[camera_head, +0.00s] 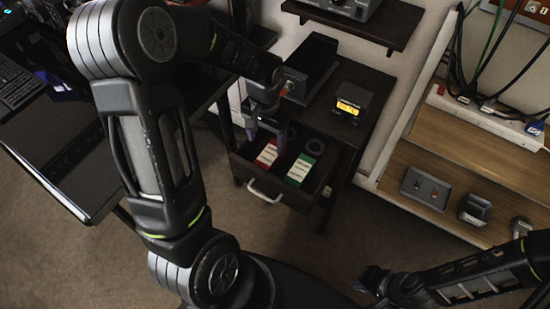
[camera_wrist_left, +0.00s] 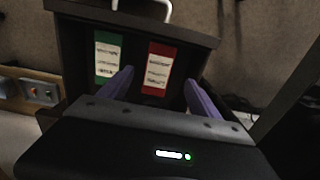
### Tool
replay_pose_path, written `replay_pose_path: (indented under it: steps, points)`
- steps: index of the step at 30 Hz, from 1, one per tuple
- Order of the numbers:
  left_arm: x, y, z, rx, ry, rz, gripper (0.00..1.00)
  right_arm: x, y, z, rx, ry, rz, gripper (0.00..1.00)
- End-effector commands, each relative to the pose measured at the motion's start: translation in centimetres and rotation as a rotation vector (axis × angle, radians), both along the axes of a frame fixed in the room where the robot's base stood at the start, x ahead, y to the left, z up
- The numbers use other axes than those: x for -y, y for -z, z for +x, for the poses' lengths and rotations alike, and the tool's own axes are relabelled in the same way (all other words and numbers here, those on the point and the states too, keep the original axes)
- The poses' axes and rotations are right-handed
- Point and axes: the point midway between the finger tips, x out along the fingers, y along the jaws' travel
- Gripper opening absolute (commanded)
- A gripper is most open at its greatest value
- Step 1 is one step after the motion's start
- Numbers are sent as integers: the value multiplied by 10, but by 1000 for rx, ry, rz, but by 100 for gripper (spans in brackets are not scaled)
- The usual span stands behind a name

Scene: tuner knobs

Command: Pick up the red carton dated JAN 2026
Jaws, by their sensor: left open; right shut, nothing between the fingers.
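The red carton (camera_head: 267,155) lies in the open drawer (camera_head: 299,199) of a dark cabinet, with a white label whose print I cannot read. It also shows in the left wrist view (camera_wrist_left: 158,68). A green carton (camera_head: 300,170) lies beside it, also seen in the left wrist view (camera_wrist_left: 108,58). My left gripper (camera_head: 267,138) is open above the back of the drawer, its purple fingers either side of the red carton's near end in the left wrist view (camera_wrist_left: 158,92). Nothing is between the fingers. My right gripper (camera_head: 371,282) is shut and empty at the lower right, away from the drawer.
A small device with a lit yellow display (camera_head: 352,105) and a dark box (camera_head: 307,68) stand on the cabinet. A wooden shelf (camera_head: 450,165) stands at right. The drawer front has a pale handle (camera_head: 264,192).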

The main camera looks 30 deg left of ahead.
Motion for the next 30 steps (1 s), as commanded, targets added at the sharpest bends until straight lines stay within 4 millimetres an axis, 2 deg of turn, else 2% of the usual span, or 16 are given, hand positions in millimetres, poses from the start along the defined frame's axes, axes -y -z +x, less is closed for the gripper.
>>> replay_pose_path:
  steps: [1,3,14,22,30]
  points:
    - [0,9,0,0,0,0,73,0,9,0,1,0,0,0]
    - [0,14,0,0,0,0,73,0,13,1,2,0,1,0]
    - [0,13,0,0,0,-1,73,0,11,1,2,0,1,0]
    - [0,37,0,-2,-1,-1,73,0,13,1,2,0,1,0]
    - [0,38,0,0,-1,-1,73,0,13,1,2,0,1,0]
